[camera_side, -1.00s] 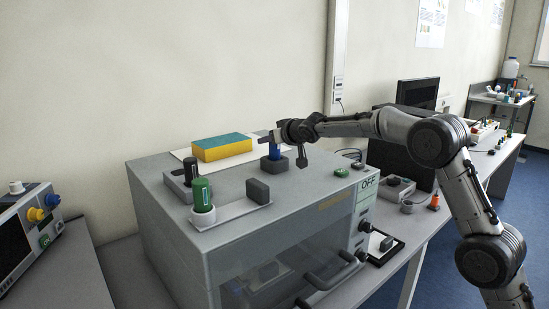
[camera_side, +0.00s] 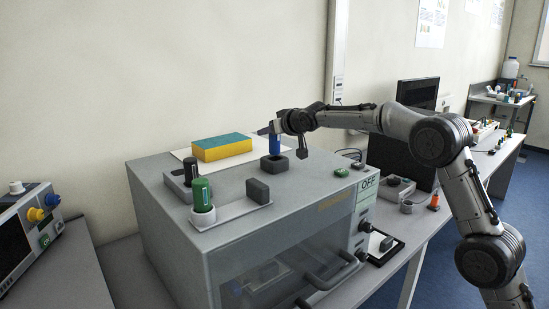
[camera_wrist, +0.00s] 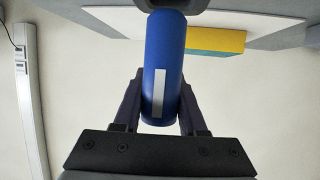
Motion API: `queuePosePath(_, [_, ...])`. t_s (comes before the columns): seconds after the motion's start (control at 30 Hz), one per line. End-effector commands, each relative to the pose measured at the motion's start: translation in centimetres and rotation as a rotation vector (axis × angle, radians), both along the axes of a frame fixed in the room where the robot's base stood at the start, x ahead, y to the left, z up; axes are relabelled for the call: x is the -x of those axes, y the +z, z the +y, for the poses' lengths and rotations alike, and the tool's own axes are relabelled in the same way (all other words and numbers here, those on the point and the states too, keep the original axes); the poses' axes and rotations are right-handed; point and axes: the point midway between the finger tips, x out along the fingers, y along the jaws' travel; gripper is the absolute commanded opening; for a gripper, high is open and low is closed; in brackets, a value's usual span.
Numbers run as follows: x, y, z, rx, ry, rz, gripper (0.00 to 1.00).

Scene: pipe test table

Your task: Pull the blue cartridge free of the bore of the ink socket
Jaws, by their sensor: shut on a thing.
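The blue cartridge (camera_side: 275,145) stands upright over the grey ink socket (camera_side: 274,164) on top of the grey cabinet. My gripper (camera_side: 274,131) is shut on its upper part. In the wrist view the cartridge (camera_wrist: 163,65), with a white stripe, lies between the two dark fingers (camera_wrist: 159,108). Its far end is close to the dark edge of the socket (camera_wrist: 172,4). I cannot tell whether its lower tip is still inside the bore, which is hidden.
A yellow and teal sponge (camera_side: 222,147) lies on a white sheet behind the socket. Green (camera_side: 202,195) and dark (camera_side: 190,168) cylinders stand in holders at the left. A grey block (camera_side: 258,191) sits in front. The space above the cabinet is open.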

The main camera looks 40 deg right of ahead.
Motion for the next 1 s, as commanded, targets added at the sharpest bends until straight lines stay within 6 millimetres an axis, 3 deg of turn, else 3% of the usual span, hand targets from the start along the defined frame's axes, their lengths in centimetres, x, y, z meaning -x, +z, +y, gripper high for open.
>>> queuePosePath(1.0, [0.0,5.5,0.0,-0.001,0.001,-0.004,0.0])
